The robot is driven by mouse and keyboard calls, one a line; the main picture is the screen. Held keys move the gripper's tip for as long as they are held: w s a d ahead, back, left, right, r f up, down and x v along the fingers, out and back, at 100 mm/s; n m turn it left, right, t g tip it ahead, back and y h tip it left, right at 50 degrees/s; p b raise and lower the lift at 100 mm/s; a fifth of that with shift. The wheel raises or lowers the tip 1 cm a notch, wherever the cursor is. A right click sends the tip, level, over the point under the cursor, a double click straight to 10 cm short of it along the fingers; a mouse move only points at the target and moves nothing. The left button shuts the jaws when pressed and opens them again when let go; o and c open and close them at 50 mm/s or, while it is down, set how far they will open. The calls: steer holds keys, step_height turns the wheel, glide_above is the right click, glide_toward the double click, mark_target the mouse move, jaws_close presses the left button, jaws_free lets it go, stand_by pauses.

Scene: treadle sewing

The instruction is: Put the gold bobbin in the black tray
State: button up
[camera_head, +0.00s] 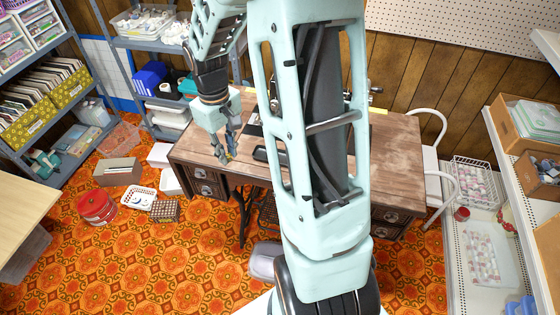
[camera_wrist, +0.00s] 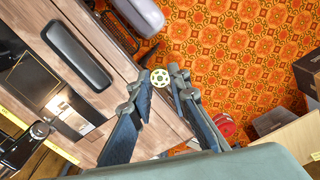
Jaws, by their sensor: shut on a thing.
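The gold bobbin (camera_wrist: 160,77), a small pale-gold disc with holes, is between my fingertips in the wrist view. My gripper (camera_wrist: 162,79) is shut on it. In the head view my gripper (camera_head: 228,152) points down over the left part of the wooden sewing table; the bobbin is too small there to make out clearly. The black tray (camera_wrist: 75,53), a long shallow dark dish with rounded ends, lies on the tabletop, left of the bobbin in the wrist view. Its left part (camera_head: 261,154) shows in the head view, right of my gripper; my arm hides the rest.
The table (camera_head: 195,146) has a sewing machine (camera_wrist: 15,150), partly seen in the wrist view. A grey stool (camera_head: 263,262) stands in front. A red tin (camera_head: 96,207), a white basket (camera_head: 140,198) and boxes sit on the patterned floor at left. Shelves line both sides.

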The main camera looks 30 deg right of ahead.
steer(key=s+d+f+n+b, duration=0.1)
steer(key=s+d+n+b, duration=0.45)
steer(key=d+n, duration=0.45)
steer(key=s+d+f+n+b, duration=0.2)
steer(key=s+d+n+b, duration=0.4)
steer(key=d+n, duration=0.4)
steer(key=w+f+b, duration=0.1)
steer(key=w+f, duration=0.1)
steer(key=w, duration=0.2)
steer(key=w+f+b, duration=0.1)
steer(key=w+f, duration=0.2)
steer(key=w, duration=0.2)
steer(key=w+a+f+b, duration=0.1)
steer(key=w+f, duration=0.2)
steer(key=w, duration=0.2)
steer(key=shift+w+f+b, duration=0.1)
steer(key=shift+f+b, duration=0.15)
steer(key=shift+b, duration=0.05)
steer(key=shift+w+a+f, duration=0.1)
steer(key=shift+w+f, duration=0.25)
steer(key=shift+f, duration=0.05)
step_height(320, 180, down, 3)
steer(key=shift+w+f+b, duration=0.15)
steer(key=shift+f+b, duration=0.05)
steer(key=shift+b, duration=0.3)
steer(key=o, duration=0.7)
steer(key=shift+r, duration=0.2)
